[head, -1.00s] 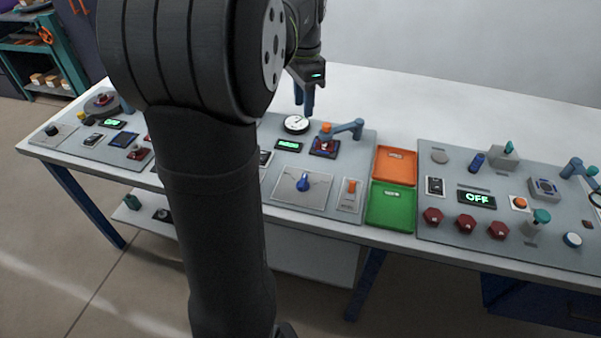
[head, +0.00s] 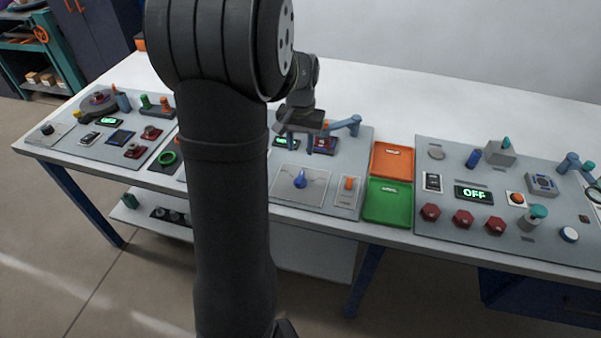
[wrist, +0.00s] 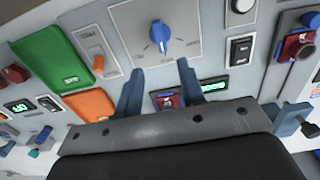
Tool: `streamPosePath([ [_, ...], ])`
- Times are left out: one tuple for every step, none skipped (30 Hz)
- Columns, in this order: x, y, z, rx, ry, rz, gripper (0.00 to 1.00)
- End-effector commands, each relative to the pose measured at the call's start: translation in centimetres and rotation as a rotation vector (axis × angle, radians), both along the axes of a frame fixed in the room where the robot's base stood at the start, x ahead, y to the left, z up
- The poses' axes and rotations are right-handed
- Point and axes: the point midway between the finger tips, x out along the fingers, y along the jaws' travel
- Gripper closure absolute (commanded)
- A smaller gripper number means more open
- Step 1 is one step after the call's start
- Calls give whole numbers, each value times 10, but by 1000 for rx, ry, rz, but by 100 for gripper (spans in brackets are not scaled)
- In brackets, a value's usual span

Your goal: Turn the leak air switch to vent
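A blue rotary knob (head: 300,180) sits on a square light plate on the middle panel. In the wrist view the knob (wrist: 159,33) has small marks around it, too small to read. I cannot tell which mark it points at. My gripper (head: 300,143) is above the panel, behind the knob in the head view. In the wrist view my gripper's (wrist: 160,66) two blue fingers are spread apart with nothing between them. The knob lies just beyond the fingertips, roughly centred between them, and is not touched.
An orange lever switch (head: 348,184) is to the knob's right. Beyond it lie an orange tray (head: 376,174) and a green tray (head: 388,222). Behind the knob are a lit display (wrist: 213,85), a red part and a blue jointed arm (head: 345,125). A black rocker switch (wrist: 241,50) is nearby.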

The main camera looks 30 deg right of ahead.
Motion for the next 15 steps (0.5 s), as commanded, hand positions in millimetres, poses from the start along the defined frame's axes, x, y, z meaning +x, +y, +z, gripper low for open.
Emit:
streamPosePath([
  [-1,1,-13,4,5,0,64],
  [-1,0,-20,3,4,0,64],
  [-1,0,-29,3,4,0,64],
  [-1,1,-35,4,5,-1,64],
  [-1,0,-42,3,4,-1,64],
  [-1,1,-51,4,5,-1,64],
  [-1,1,-57,3,4,-1,64],
  [-1,1,-63,3,4,-1,64],
  [0,0,-71,2,4,-1,64],
  [-1,0,-76,3,4,-1,64],
  [-1,0,-81,2,4,-1,64],
  [-1,1,-88,3,4,-1,64],
  [-1,0,-92,2,4,-1,64],
  [0,0,-96,2,2,-1,64],
  [0,0,-100,2,2,-1,64],
])
